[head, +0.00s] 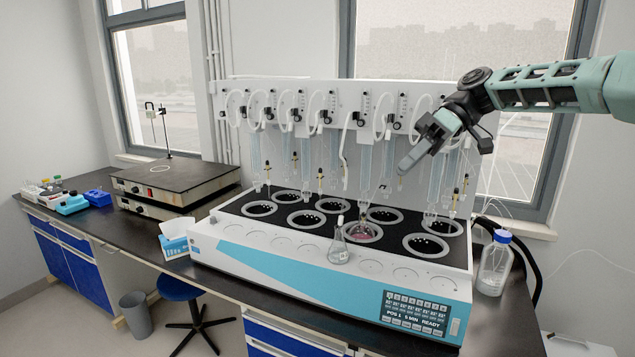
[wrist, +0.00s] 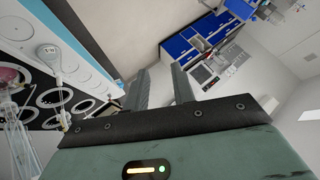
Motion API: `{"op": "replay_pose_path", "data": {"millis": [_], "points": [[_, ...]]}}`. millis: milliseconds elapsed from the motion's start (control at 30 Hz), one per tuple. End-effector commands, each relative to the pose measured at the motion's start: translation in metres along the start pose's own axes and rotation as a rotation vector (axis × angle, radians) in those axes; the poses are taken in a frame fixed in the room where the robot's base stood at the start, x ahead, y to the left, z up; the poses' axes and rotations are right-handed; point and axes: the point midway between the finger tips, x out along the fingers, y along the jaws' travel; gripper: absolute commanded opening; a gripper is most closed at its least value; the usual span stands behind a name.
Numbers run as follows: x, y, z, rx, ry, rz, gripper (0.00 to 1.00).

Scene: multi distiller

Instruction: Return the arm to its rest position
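My arm (head: 545,85) reaches in from the right edge in the head view. My gripper (head: 404,166) hangs in the air in front of the upper right part of the multi distiller (head: 330,285), pointing down and left. In the wrist view my gripper (wrist: 160,80) shows two fingers apart with nothing between them. A conical glass flask (head: 339,250) stands upright on the distiller's front deck, and it also shows in the wrist view (wrist: 52,58). A pink content (head: 362,233) sits in one round well behind the flask.
A bottle with a blue cap (head: 495,265) stands right of the distiller. Glass tubes (head: 436,180) hang close to my gripper. A hotplate unit (head: 160,180), a tissue box (head: 174,240) and a blue stool (head: 180,288) are at left. The window (head: 440,40) is behind my arm.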

Motion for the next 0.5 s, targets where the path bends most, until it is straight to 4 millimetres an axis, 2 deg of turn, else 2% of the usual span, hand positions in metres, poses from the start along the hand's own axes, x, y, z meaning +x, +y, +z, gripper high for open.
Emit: {"op": "replay_pose_path", "data": {"millis": [33,133,200,333,400,500], "points": [[0.039,-0.019,-0.002,0.022,-0.080,0.011,0.25],[0.104,-0.052,0.004,0.086,-0.211,0.061,0.25],[0.145,-0.078,0.019,0.131,-0.296,0.112,0.25],[0.204,-0.120,0.062,0.208,-0.417,0.233,0.25],[0.225,-0.141,0.090,0.245,-0.461,0.307,0.25],[0.246,-0.167,0.137,0.294,-0.498,0.414,0.25]]}}
